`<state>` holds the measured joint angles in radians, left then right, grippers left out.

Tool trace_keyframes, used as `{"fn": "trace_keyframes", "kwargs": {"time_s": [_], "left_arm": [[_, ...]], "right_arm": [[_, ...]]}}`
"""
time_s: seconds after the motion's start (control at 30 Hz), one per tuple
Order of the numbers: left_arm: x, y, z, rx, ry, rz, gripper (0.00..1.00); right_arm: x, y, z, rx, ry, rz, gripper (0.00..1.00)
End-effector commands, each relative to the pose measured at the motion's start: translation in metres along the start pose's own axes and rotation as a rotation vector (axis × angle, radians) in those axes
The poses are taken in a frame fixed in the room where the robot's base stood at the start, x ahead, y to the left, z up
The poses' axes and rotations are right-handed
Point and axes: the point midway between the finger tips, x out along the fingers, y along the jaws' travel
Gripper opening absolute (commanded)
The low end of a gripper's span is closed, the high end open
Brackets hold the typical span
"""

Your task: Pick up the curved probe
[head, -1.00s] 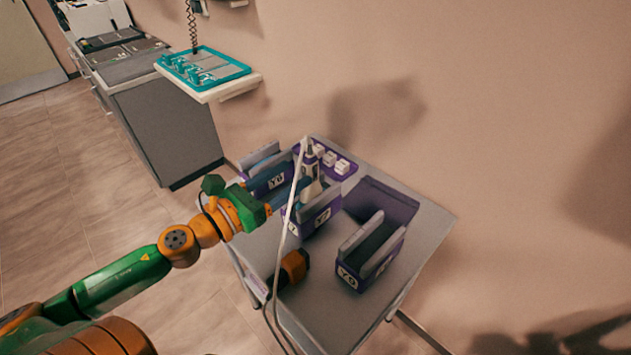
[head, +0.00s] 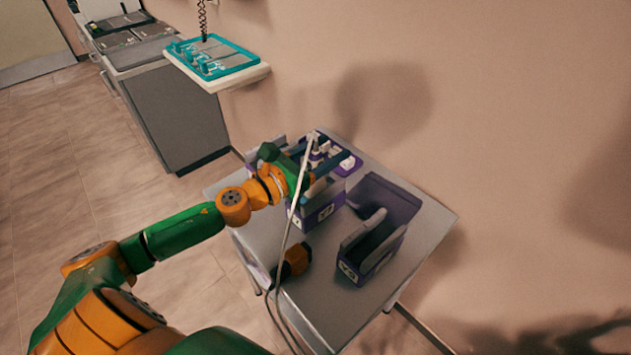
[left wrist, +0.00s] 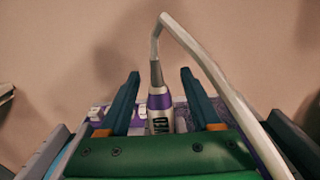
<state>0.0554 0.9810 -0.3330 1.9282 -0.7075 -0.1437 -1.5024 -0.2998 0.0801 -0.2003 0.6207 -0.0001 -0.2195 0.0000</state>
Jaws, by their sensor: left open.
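A probe (left wrist: 159,98) with a purple band, a dark label and a grey neck stands upright in the left wrist view, between my left gripper's fingers. A white cable (left wrist: 205,62) bends over from its top and runs down to the right. I cannot tell whether its head is curved. My left gripper (head: 327,166) is open above the middle purple holder (head: 325,213) in the head view. Its two fingers also show in the left wrist view (left wrist: 160,74), one on each side of the probe, with gaps. In the head view the arm mostly hides the probe. My right gripper is not in view.
The holders stand on a grey cart (head: 325,310). Another purple holder (head: 368,250) with grey walls is to the right. An orange and dark object (head: 297,261) is near the front left edge. The white cable hangs across the cart. A teal tray (head: 215,60) is on a wall shelf.

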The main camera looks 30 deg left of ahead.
Motion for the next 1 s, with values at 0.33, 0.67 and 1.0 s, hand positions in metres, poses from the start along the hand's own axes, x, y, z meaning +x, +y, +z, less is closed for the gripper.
{"fn": "trace_keyframes", "kwargs": {"time_s": [0.33, 0.67, 1.0], "left_arm": [[-0.0003, 0.0001, 0.0, 0.0, -0.001, 0.0, 0.0], [-0.0003, 0.0001, 0.0002, 0.0, -0.001, 0.0, 0.0], [-0.0003, 0.0002, 0.0004, 0.0, -0.001, 0.001, 0.0]], "right_arm": [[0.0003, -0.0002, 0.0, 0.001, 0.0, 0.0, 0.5], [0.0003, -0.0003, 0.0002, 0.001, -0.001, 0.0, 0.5], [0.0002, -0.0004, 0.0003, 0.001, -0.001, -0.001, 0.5]]}}
